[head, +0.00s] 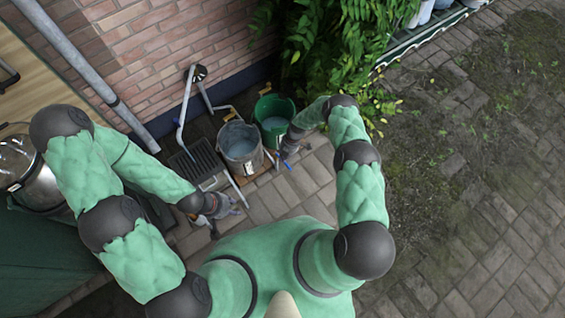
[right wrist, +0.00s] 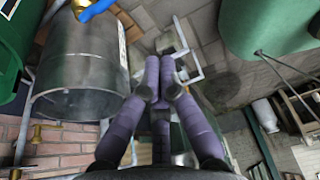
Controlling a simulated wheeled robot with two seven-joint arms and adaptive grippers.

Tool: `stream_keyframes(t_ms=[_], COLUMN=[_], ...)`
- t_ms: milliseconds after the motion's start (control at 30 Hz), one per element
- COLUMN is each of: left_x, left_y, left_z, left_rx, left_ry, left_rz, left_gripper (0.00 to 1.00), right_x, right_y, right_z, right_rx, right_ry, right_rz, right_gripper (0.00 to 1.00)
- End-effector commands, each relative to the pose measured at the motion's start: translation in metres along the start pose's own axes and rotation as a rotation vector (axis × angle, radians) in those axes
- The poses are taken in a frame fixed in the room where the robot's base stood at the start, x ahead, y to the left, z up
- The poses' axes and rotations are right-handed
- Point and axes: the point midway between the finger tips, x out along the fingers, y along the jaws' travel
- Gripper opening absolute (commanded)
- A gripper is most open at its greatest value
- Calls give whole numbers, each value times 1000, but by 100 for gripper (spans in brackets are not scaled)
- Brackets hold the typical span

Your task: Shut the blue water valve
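In the right wrist view a bright blue, handle-like piece (right wrist: 98,10) with a yellowish part beside it is cut off at the top edge, above the grey bucket. I cannot tell for sure that it is the water valve. In the head view I cannot make out a blue valve. My right gripper (head: 287,156) is just right of the grey bucket; in the right wrist view its purple fingers (right wrist: 160,62) come together at the tips with nothing visible held, apart from the blue piece. My left gripper (head: 225,214) is low, left of and nearer than the bucket, its fingers spread and empty.
A grey bucket (head: 240,145) and a green bucket (head: 274,111) stand by the brick wall (head: 160,50). A bent grey pipe (head: 186,110) rises beside a dark grate (head: 196,163). Leafy plants (head: 320,40) hang behind. The paving at right (head: 470,220) is clear.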

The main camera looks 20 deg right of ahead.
Motion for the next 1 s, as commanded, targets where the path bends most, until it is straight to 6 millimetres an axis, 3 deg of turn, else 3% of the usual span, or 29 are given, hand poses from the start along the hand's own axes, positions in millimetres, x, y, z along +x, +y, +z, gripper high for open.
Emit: stream_keyframes(t_ms=[467, 1000], left_x=[3, 37], left_y=[-1, -13], left_z=[0, -2], left_rx=[0, 0], left_ry=[0, 0], left_rz=[0, 0], left_gripper=[40, 40], right_x=[8, 102], right_y=[0, -1], right_z=[1, 1], right_rx=[-6, -5], right_ry=[1, 2], right_rz=[-1, -2], right_gripper=[0, 0])
